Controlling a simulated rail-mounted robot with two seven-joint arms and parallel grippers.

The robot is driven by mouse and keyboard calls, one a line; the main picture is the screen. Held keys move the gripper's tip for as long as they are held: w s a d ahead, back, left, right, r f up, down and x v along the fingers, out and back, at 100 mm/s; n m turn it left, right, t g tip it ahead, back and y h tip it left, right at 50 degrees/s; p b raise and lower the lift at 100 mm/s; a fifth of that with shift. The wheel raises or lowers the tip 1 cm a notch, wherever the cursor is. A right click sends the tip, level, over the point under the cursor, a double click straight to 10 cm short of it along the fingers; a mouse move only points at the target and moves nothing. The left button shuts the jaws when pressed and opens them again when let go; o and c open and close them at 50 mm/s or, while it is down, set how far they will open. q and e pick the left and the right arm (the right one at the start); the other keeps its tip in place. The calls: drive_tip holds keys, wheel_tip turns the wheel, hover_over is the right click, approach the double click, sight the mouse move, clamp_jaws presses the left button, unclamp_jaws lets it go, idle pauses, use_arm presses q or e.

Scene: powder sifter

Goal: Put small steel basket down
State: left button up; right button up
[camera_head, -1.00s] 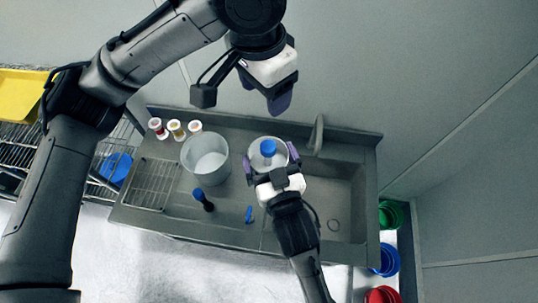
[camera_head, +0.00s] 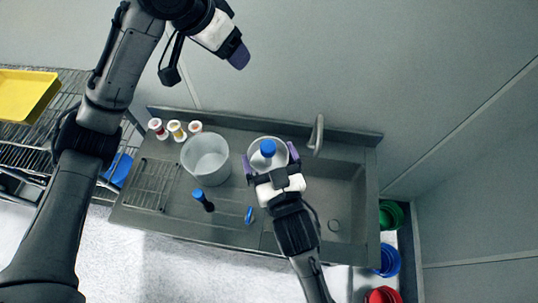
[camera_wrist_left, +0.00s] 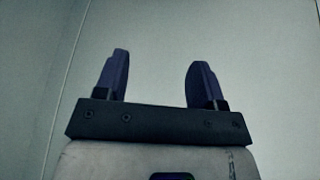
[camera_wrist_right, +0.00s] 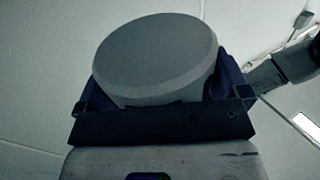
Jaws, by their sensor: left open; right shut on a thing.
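The small steel basket (camera_head: 282,150) is a round, pale grey vessel at the middle of the sink unit in the head view. A blue-capped bottle (camera_head: 268,148) shows inside its rim. My right gripper (camera_head: 270,160) is shut on the basket, with its purple fingers on opposite sides. In the right wrist view the basket (camera_wrist_right: 158,55) is a smooth grey disc between the fingers. I cannot tell whether it touches the sink unit (camera_head: 230,227). My left gripper (camera_head: 238,56) is open and empty, up and left of the basket; its spread fingers show in the left wrist view (camera_wrist_left: 158,85).
A large grey bucket (camera_head: 206,160) stands left of the basket. Several small jars (camera_head: 177,131), a dark blue-capped bottle (camera_head: 204,201) and a small blue item (camera_head: 249,215) are on the counter. The faucet (camera_head: 317,133) rises close to the basket's right. The sink basin (camera_head: 338,200) looks empty.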

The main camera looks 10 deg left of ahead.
use_arm(q)
drive_tip(key=s+d+f+n, duration=0.15)
drive_tip(key=s+f, duration=0.35)
drive_tip(key=f, duration=0.9)
drive_tip(key=s+d+f+n, duration=0.15)
drive_tip(key=s+f, duration=0.25)
drive_tip(key=f, duration=1)
drive_tip(key=s+a+f+y, duration=0.1)
drive_tip(key=s+f, duration=0.3)
drive_tip(key=s, duration=0.4)
drive_tip(key=s+a+f+y, duration=0.1)
drive_tip(key=s+a+f, duration=0.2)
drive_tip(key=s, duration=0.5)
drive_tip(key=s+a+f+n+y, duration=0.1)
drive_tip(key=s+a+f, duration=0.2)
drive_tip(key=s, duration=0.6)
drive_tip(key=shift+a+f+g, duration=0.25)
drive_tip(key=shift+f+g, duration=0.05)
drive_tip(key=shift+f, duration=0.5)
use_arm(e)
drive_tip(key=w+d+r+m+t+h, duration=0.1)
drive_tip(key=w+d+m+h, duration=0.1)
drive_tip(key=d, duration=1.1)
drive_tip(key=w+d+r+m+t+h, duration=0.1)
drive_tip(key=d+m+h, duration=0.3)
drive_tip(key=d, duration=0.9)
drive_tip(key=w+r+h, duration=0.1)
drive_tip(key=h, duration=0.2)
drive_tip(key=shift+d+t, duration=0.3)
drive_tip(key=shift+a, duration=0.1)
